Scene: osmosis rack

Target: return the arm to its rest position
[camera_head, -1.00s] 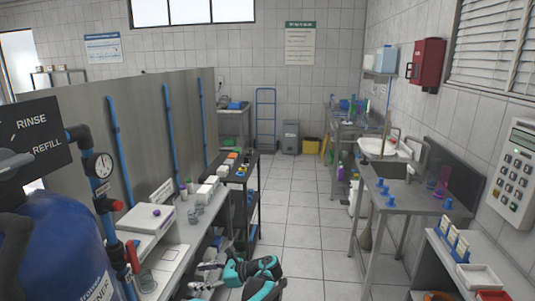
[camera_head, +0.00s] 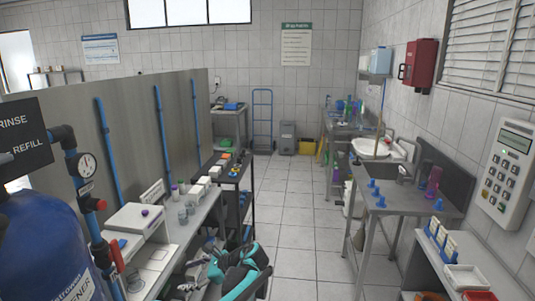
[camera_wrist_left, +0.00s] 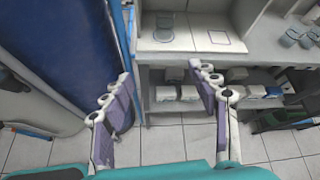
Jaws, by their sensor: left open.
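My left arm (camera_head: 243,272), teal and black, comes up at the bottom of the head view, beside the white bench. My left gripper (camera_head: 196,276) is small and partly hidden there, in front of the bench's lower shelf. In the left wrist view my left gripper (camera_wrist_left: 162,76) has its two purple-grey fingers spread wide with nothing between them. Beyond the fingers are the bench and its lower shelf with small white boxes (camera_wrist_left: 180,94). My right gripper does not show.
A blue tank (camera_head: 45,250) stands close on the left. The white bench (camera_head: 190,232) holds a white device (camera_head: 135,217) and glass beakers (camera_head: 187,212). A black cart (camera_head: 238,190) stands beyond. A steel sink table (camera_head: 400,200) is on the right. The tiled floor (camera_head: 295,225) between is clear.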

